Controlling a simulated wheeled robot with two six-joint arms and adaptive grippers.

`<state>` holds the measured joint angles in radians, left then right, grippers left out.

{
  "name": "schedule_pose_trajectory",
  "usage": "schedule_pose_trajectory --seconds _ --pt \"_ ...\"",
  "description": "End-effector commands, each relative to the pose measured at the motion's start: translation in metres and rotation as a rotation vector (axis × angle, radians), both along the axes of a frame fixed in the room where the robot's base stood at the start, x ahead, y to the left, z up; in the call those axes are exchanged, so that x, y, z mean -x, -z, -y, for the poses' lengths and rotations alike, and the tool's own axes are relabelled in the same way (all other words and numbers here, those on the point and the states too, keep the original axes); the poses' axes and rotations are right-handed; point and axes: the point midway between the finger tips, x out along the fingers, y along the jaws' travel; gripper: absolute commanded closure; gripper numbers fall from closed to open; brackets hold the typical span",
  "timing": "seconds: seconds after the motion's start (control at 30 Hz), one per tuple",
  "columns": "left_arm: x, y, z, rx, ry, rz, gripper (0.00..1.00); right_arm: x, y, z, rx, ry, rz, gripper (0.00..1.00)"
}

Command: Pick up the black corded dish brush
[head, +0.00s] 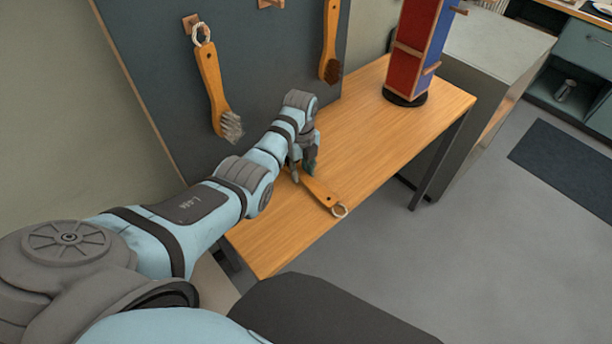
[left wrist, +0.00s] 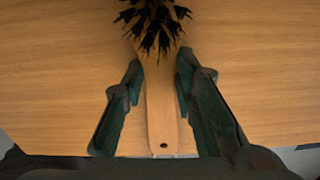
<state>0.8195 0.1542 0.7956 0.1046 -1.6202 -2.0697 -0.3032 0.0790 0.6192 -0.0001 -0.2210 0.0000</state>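A dish brush lies on the wooden table; its wooden handle (head: 319,191) and pale cord loop (head: 340,210) show in the head view, while its head is hidden behind my left gripper (head: 303,170). In the left wrist view its black bristles (left wrist: 153,25) are at the top and its handle (left wrist: 161,110) runs down between the fingers. My left gripper (left wrist: 158,72) is open, one finger on each side of the handle, with gaps visible. My right gripper is not in view.
A grey-bristled brush (head: 213,88) and a brown-bristled brush (head: 330,45) hang on the dark board (head: 265,60) behind the table (head: 365,130). A red and blue stand (head: 417,45) on a black base is at the table's far end. The table between is clear.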

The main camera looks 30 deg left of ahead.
Motion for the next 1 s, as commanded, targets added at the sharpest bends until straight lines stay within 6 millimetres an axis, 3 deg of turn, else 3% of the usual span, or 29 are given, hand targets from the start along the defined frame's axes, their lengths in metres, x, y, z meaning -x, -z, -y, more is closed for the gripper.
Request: schedule_pose_trajectory --seconds 0.1,0.37,0.53,0.67,0.9,1.0 --pt "0.0 0.0 0.001 0.001 0.002 0.0 1.0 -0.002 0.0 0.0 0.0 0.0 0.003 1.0" --pt "0.0 -0.001 0.001 0.001 0.002 0.0 1.0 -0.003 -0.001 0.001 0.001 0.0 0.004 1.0" --pt "-0.001 -0.02 0.001 0.001 0.001 0.002 1.0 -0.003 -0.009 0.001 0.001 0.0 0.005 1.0" --pt "-0.001 -0.055 0.0 0.001 0.001 0.004 1.0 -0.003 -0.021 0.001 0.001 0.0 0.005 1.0" --pt "-0.001 -0.145 0.001 0.001 0.002 0.005 1.0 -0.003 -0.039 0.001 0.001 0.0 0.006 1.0" --pt "0.0 -0.177 0.001 0.001 0.001 -0.001 1.0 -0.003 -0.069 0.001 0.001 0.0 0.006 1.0"
